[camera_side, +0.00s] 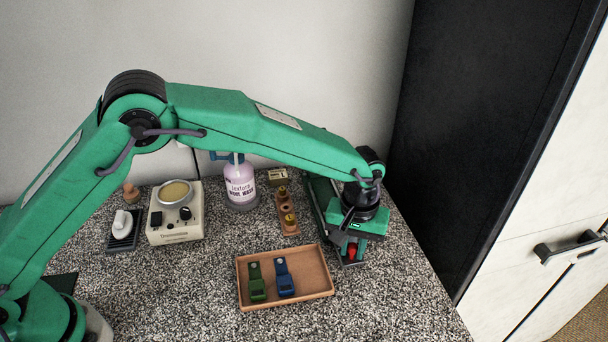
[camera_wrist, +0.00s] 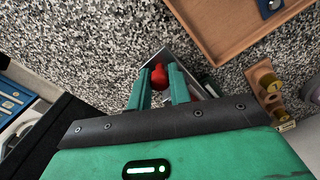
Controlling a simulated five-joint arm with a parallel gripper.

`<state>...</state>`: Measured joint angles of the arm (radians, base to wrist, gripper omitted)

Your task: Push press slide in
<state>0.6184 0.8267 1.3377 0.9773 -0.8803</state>
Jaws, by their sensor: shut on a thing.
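The press (camera_side: 318,196) is a green and grey body at the right rear of the counter, largely hidden behind my arm. A red knob (camera_side: 352,249) shows at its front end, by a grey metal part that looks like the slide (camera_side: 354,263). In the wrist view the red knob (camera_wrist: 158,75) sits between my fingertips, with the grey slide (camera_wrist: 184,66) around and behind it. My gripper (camera_side: 351,252) points down and is shut on the red knob; its green fingers also show in the wrist view (camera_wrist: 157,80). How far the slide stands out is hidden.
A wooden stand (camera_side: 287,212) with brass pieces, a wash bottle (camera_side: 240,185) and a cream device (camera_side: 173,229) stand behind. The counter's right edge is close.

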